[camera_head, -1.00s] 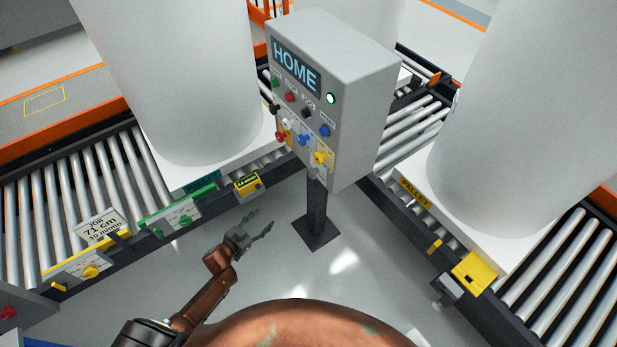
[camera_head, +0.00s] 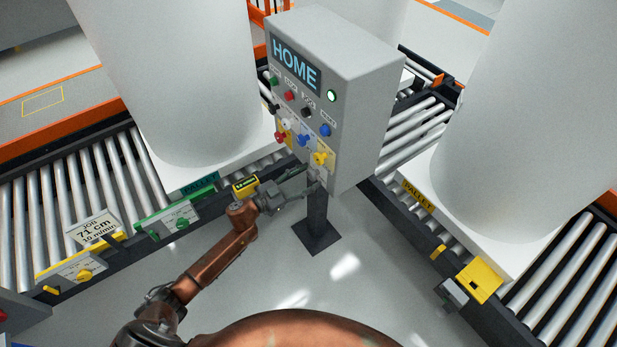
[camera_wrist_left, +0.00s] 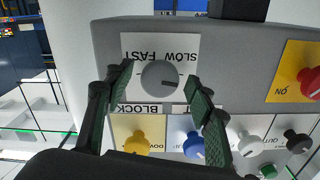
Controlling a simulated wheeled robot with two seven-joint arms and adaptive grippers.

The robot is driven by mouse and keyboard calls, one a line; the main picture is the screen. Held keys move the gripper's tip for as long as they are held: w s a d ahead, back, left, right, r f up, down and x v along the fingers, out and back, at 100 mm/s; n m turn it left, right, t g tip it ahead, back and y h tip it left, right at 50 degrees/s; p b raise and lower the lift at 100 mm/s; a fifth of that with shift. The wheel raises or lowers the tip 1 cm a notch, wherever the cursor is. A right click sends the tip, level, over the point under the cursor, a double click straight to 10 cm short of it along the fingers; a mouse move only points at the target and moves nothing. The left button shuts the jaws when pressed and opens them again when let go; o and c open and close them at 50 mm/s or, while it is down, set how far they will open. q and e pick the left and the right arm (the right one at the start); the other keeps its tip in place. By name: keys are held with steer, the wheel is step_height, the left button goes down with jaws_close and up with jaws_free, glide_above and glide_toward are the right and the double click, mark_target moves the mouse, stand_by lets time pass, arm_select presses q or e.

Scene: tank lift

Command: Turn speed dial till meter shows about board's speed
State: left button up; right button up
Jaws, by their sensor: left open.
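The speed dial (camera_wrist_left: 160,75) is a round grey knob on a white plate marked SLOW and FAST, seen upside down in the left wrist view. My left gripper (camera_head: 303,183) is open at the lower part of the control box (camera_head: 368,110). Its fingers stand on either side of the dial in the left wrist view; contact cannot be told. In the head view the gripper covers the dial. The meter (camera_head: 245,184) is a small yellow box on the left conveyor's edge; its reading is too small to be sure of. The job board (camera_head: 96,229) reads 71 cm and 10 m/min. My right gripper is out of view.
Close to the dial are a yellow knob (camera_wrist_left: 137,143), a blue knob (camera_wrist_left: 193,147) and a red knob (camera_wrist_left: 311,82). The box display (camera_head: 296,65) reads HOME. Large white tanks stand on both roller conveyors. The grey floor (camera_head: 375,270) between them is open.

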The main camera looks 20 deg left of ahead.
arm_select(q)
steer(key=shift+w+d, duration=0.1)
steer(key=shift+w, duration=0.1)
steer(key=c, duration=1.2)
steer(key=shift+o, duration=0.2)
